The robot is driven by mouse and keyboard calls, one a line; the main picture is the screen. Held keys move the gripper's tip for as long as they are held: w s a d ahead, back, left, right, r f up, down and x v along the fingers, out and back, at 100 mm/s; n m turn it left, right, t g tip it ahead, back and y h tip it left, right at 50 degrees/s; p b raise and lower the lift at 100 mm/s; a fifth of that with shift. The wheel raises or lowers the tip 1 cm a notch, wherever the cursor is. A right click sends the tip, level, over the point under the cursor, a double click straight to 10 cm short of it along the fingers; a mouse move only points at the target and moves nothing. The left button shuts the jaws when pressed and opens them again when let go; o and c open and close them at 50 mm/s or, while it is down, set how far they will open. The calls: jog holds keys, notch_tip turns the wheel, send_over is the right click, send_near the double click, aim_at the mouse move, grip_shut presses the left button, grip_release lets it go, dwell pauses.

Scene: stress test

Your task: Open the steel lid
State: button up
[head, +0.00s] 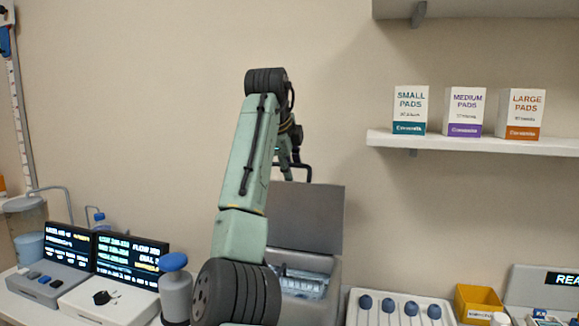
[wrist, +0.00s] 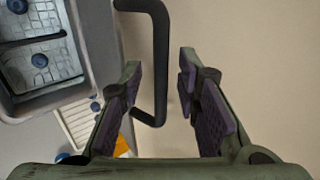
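The steel lid (head: 318,215) is a flat grey panel standing raised at the back of a grey steel box (head: 335,285) in the head view. The box is open at the front, with a metal tray inside. The lid's black bar handle (head: 309,172) is at its top; in the wrist view this handle (wrist: 161,60) runs between the finger pads, nearer the left one. My gripper (wrist: 160,75) is open, with a gap on both sides of the handle. In the head view, my gripper (head: 287,150) is small and partly hidden behind my arm.
The open box (wrist: 82,30) with trays and blue knobs shows at left in the wrist view. A white rack with blue knobs (head: 387,304) and a yellow bin (head: 478,300) stand to the right. Displays (head: 130,258) stand left. A shelf (head: 470,143) holds three pad boxes.

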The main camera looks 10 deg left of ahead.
jog(key=v, duration=1.2)
